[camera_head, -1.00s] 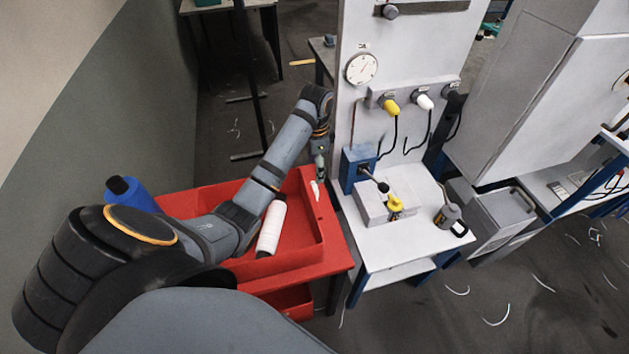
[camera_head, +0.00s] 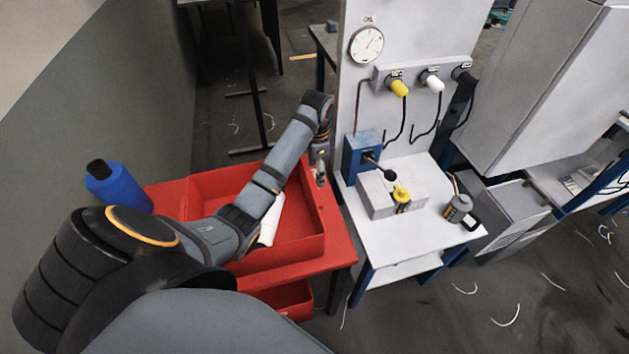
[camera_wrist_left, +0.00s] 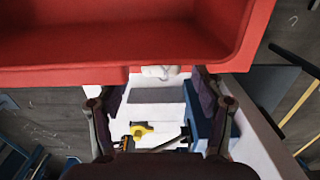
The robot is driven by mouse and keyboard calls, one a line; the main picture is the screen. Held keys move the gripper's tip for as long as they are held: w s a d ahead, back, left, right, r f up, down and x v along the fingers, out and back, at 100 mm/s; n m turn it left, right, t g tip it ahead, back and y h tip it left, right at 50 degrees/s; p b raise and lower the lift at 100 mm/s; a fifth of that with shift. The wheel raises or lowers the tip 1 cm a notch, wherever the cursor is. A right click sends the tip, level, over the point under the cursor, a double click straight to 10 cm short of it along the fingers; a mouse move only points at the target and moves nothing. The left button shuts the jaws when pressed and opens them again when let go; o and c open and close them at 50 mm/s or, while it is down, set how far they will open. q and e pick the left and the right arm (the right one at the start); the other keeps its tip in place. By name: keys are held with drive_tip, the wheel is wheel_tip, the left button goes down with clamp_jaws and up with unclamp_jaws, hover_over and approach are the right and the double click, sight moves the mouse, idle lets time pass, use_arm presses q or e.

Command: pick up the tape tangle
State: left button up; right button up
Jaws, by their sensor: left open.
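A small whitish lumpy thing (camera_wrist_left: 160,71), which looks like the tape tangle, lies at the edge of the red tray in the left wrist view. It sits ahead of my left gripper (camera_wrist_left: 160,92), between the lines of its two spread fingers. The fingers are open, with no visible contact on it. In the head view my left gripper (camera_head: 320,176) points down over the right rim of the red tray (camera_head: 312,250). There the gripper seems to hide the tangle. My right gripper is not in view.
A white roll (camera_head: 270,222) lies in the tray, partly behind my arm.

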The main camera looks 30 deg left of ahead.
use_arm(q)
wheel_tip(320, 180, down, 3)
drive_tip(key=shift+w+f+p, duration=0.1)
drive_tip(key=shift+w+p, duration=0.05)
drive_tip(key=shift+p, duration=0.15)
drive_tip(key=shift+c, duration=0.8)
drive_tip(key=c, duration=0.9)
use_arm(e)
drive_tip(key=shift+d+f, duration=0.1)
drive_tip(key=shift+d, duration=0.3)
use_arm(q)
drive_tip(key=shift+r, duration=0.25)
drive_tip(key=shift+r, duration=0.2)
wheel_tip(320, 180, up, 6)
drive_tip(key=p, duration=0.3)
drive_tip(key=shift+f, duration=0.1)
wheel_tip(320, 180, up, 12)
drive_tip(key=p, duration=1.1)
drive_tip(key=shift+f, duration=0.2)
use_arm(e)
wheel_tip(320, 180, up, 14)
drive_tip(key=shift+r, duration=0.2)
